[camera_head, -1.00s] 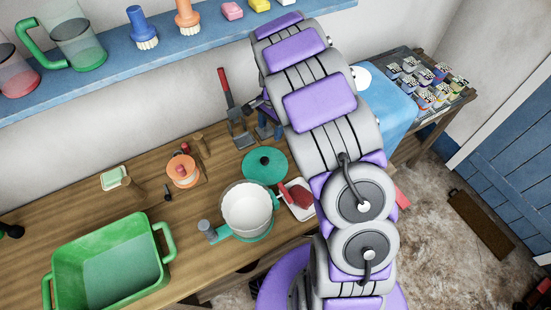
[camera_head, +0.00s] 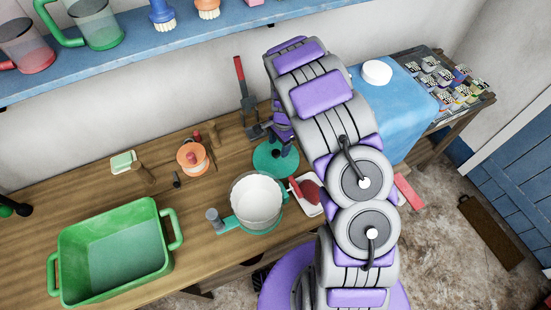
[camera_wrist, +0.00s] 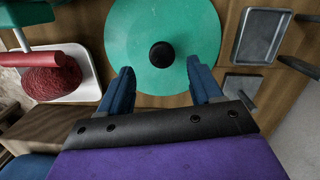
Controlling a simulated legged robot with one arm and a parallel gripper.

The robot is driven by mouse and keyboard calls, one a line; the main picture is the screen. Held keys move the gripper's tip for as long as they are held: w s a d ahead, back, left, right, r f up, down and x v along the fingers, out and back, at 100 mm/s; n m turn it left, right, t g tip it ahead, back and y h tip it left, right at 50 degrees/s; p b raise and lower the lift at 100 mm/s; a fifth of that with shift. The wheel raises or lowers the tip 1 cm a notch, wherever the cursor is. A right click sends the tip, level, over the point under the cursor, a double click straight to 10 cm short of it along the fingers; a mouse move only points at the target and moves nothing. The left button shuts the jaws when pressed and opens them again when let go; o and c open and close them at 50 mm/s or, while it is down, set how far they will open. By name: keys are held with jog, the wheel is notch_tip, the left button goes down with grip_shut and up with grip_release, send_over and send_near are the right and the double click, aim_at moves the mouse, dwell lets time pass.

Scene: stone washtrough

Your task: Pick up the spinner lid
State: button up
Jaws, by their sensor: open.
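The spinner lid (camera_head: 265,162) is a flat teal disc with a black knob, lying on the wooden counter behind the white spinner bowl (camera_head: 258,205). In the wrist view the lid (camera_wrist: 185,28) fills the upper middle, its knob (camera_wrist: 162,54) a little beyond and between my fingertips. My gripper (camera_wrist: 161,80) is open, with its two blue fingers apart and nothing between them. In the head view my gripper (camera_head: 284,143) is at the lid's back right side and covers part of it. I cannot tell how high the fingertips are above the lid.
A green tub (camera_head: 70,262) and an orange pot (camera_head: 192,158) stand further left. A blue shelf (camera_head: 150,50) runs along the wall above.

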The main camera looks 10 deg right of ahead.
aim_at(276, 152)
jog(key=f, duration=0.2)
jog(key=a+f+b, duration=0.1)
jog(key=f, duration=0.1)
jog(key=shift+f, duration=0.55)
jog(key=shift+r, duration=0.1)
grip_shut()
jog(key=shift+r, duration=0.1)
